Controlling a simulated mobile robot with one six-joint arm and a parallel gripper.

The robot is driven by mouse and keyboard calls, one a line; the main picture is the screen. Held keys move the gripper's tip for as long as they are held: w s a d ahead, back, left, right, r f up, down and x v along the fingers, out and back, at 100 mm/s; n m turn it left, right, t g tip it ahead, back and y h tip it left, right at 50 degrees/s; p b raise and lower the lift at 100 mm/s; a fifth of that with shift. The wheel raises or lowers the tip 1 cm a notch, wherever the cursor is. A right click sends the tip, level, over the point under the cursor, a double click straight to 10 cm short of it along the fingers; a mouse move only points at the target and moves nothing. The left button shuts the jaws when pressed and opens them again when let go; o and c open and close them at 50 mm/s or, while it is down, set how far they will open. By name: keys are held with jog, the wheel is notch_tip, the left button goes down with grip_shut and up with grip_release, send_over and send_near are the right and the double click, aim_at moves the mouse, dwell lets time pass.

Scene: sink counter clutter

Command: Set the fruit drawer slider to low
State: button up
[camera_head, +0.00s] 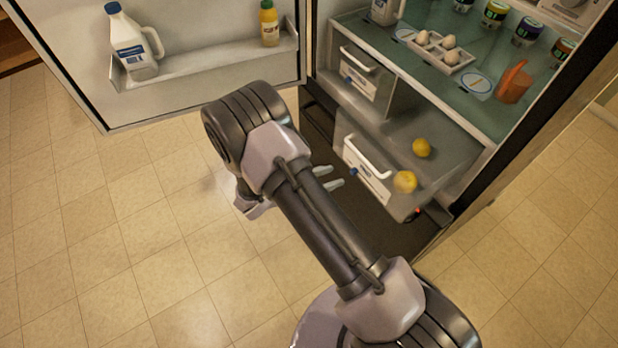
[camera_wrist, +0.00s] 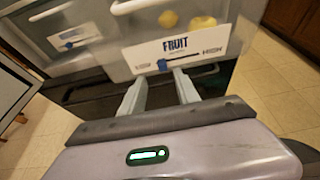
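The fruit drawer (camera_head: 368,178) is the lower drawer in the open fridge, with yellow fruit inside. In the wrist view its white front label (camera_wrist: 205,46) reads FRUIT, above a slider track. The blue slider knob (camera_wrist: 162,65) sits left of the track's middle; the small words at the track ends are too blurred to read. The knob also shows in the head view (camera_head: 352,172). My gripper (camera_head: 328,177) is in front of the drawer's left part. In the wrist view my gripper (camera_wrist: 158,85) has its two fingers apart, with the knob ahead between them, and it holds nothing.
A second drawer (camera_head: 358,80) with its own blue knob (camera_wrist: 68,46) is further left in the wrist view. The open fridge door (camera_head: 200,85) holds a milk jug (camera_head: 133,45) and a yellow bottle (camera_head: 269,24). Eggs and jars stand on the glass shelf (camera_head: 440,80). The floor (camera_head: 120,240) is clear.

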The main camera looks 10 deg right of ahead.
jog(key=p+v, duration=0.2)
jog(key=v, duration=0.9)
